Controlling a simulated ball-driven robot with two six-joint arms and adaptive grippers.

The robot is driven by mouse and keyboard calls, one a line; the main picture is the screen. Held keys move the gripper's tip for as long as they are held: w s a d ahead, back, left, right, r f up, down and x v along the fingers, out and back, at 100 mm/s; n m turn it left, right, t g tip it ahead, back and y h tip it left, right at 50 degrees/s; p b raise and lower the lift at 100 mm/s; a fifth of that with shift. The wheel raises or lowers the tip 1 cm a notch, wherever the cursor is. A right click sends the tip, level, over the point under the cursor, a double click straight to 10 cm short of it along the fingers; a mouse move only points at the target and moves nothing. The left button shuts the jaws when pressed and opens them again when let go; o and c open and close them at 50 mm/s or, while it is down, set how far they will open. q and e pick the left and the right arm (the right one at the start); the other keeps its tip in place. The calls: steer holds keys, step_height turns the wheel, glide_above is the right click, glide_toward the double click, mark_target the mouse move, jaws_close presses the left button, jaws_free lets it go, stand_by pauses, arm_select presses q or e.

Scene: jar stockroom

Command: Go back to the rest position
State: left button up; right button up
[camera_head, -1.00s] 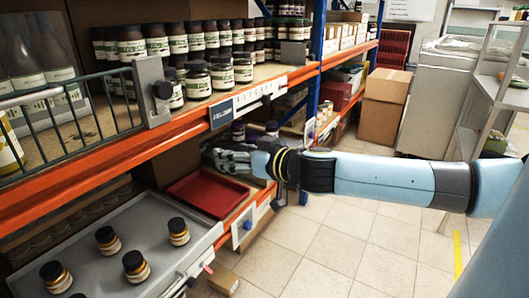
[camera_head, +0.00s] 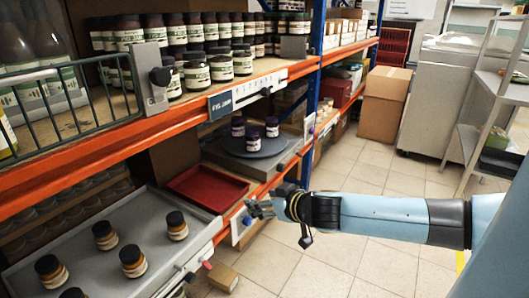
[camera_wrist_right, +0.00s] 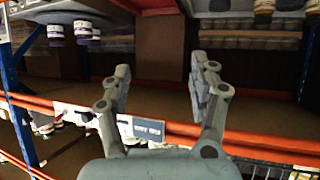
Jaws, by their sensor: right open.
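My right gripper (camera_head: 262,208) is in front of the lower orange shelf beam, just to the right of the red tray. In the right wrist view its two fingers (camera_wrist_right: 160,90) stand wide apart with nothing between them. My right arm reaches in from the right edge over the tiled floor. My left gripper does not show in either view.
A red tray (camera_head: 190,187) and a grey tray (camera_head: 90,236) with several amber jars are on the lower shelf. A dark round stand (camera_head: 250,148) holds several purple-lidded jars. The upper shelf is crowded with jars. Tiled floor (camera_head: 330,262) is free at right.

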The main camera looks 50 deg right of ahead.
stand_by(0.6)
steer(key=s+a+f+m+g, duration=0.1)
steer(key=s+a+f+g, duration=0.2)
steer(key=s+f, duration=0.6)
steer(key=s+a+f+m+g, duration=0.1)
steer(key=s+a+f+g, duration=0.35)
steer(key=f, duration=0.85)
steer(key=s+a+f+n+g, duration=0.1)
steer(key=s+a+f, duration=0.2)
steer(key=s, duration=0.5)
steer(key=s+a+f+n+g+y, duration=0.1)
steer(key=s+a+f+n, duration=0.1)
steer(key=s+f, duration=0.3)
steer(key=s+a+f+n+g+y, duration=0.1)
steer(key=s+a+f, duration=0.3)
steer(key=s, duration=0.8)
steer(key=shift+s+n+g, duration=0.3)
steer(key=shift+g, duration=0.15)
steer(key=shift+a, duration=0.1)
steer(key=shift+c, duration=0.3)
